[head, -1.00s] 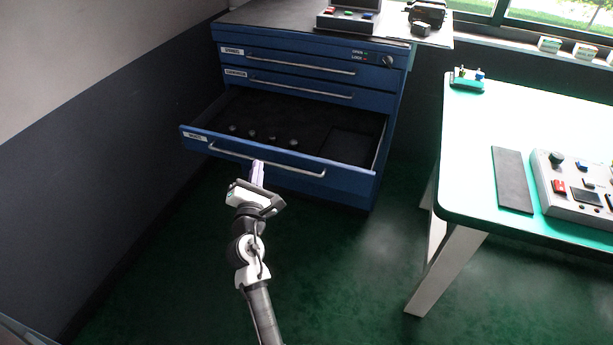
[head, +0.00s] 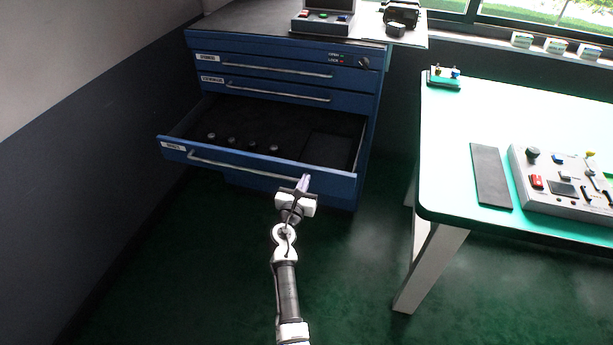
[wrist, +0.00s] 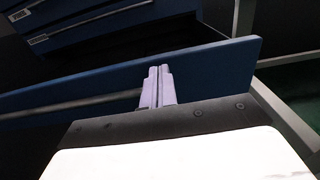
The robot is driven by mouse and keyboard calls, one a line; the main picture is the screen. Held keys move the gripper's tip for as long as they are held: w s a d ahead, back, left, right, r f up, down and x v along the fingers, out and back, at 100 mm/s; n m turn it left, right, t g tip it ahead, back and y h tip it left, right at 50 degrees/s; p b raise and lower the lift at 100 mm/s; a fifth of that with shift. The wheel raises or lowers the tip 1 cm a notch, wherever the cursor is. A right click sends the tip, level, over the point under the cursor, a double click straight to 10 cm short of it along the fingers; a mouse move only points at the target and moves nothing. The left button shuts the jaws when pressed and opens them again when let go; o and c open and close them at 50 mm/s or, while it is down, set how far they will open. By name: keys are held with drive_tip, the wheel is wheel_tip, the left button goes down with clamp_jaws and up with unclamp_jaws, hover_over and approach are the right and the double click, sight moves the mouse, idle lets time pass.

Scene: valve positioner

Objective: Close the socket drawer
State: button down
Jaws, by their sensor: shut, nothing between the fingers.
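The socket drawer (head: 240,166) is the lowest visible drawer of the blue cabinet and stands pulled out. Several small dark sockets lie in a row on its black floor. Its front carries a long silver handle (head: 225,165). My gripper (head: 304,183) is shut and empty, with its fingertips at the right end of this handle, in front of the drawer face. In the wrist view the two pale fingers (wrist: 158,84) lie together against the blue drawer front (wrist: 215,68), by the end of the handle (wrist: 75,104). Whether they touch it is unclear.
The upper cabinet drawers (head: 275,69) are shut. A control box (head: 322,20) stands on the cabinet top. A teal-topped table (head: 447,145) with a control panel (head: 565,185) is at the right. The floor between cabinet and table is clear, and a dark wall is at the left.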

drive_tip(key=shift+x, duration=1.2)
drive_tip(key=shift+w, duration=0.15)
